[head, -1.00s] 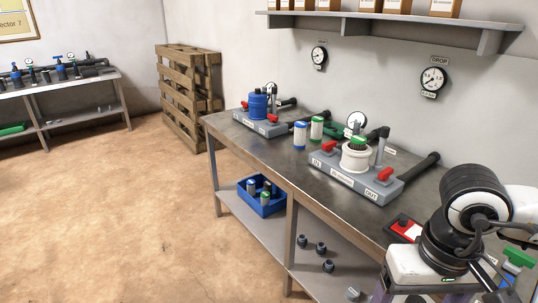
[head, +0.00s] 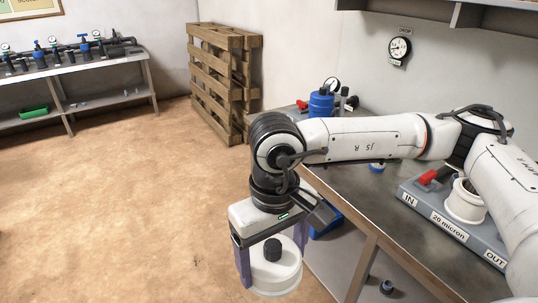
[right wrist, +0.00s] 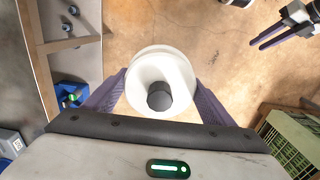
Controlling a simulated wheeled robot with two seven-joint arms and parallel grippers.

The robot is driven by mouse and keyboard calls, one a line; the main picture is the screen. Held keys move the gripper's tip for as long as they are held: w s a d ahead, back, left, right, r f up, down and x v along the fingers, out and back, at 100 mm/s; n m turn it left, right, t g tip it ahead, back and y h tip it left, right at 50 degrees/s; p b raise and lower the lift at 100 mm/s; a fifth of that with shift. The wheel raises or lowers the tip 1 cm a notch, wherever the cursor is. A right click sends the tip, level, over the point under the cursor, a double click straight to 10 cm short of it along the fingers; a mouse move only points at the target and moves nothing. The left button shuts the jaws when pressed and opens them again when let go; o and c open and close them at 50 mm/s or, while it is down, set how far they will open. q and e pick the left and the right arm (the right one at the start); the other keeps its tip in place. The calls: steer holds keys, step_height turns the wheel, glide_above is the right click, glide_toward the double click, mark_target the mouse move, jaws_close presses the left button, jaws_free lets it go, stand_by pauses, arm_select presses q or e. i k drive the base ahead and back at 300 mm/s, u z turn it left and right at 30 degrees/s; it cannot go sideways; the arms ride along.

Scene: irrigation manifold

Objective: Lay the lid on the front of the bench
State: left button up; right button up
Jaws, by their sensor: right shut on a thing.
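The lid (head: 276,278) is a white round cap with a black knob. My right gripper (head: 271,255) is shut on it, and it hangs level beyond the bench's front edge, with floor behind it in the picture. In the right wrist view the lid (right wrist: 160,82) sits between both fingers, knob toward the palm. The bench (head: 375,205) has a grey metal top, partly hidden by my right arm. My left gripper (right wrist: 258,34) shows at the upper right of the right wrist view, open and empty, away from the lid.
A white filter housing (head: 465,203) on a grey "20 micron" base (head: 447,222) stands on the bench, partly behind my arm. A blue housing (head: 320,105) stands farther back. A blue bin (head: 328,222) sits on the lower shelf. The bench top near its front edge looks clear.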

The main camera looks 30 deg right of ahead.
mark_target(400, 222)
steer(key=z, duration=0.35)
steer(key=i, duration=1.05)
steer(key=z, duration=1.35)
steer(key=i, duration=0.35)
steer(key=z, duration=0.3)
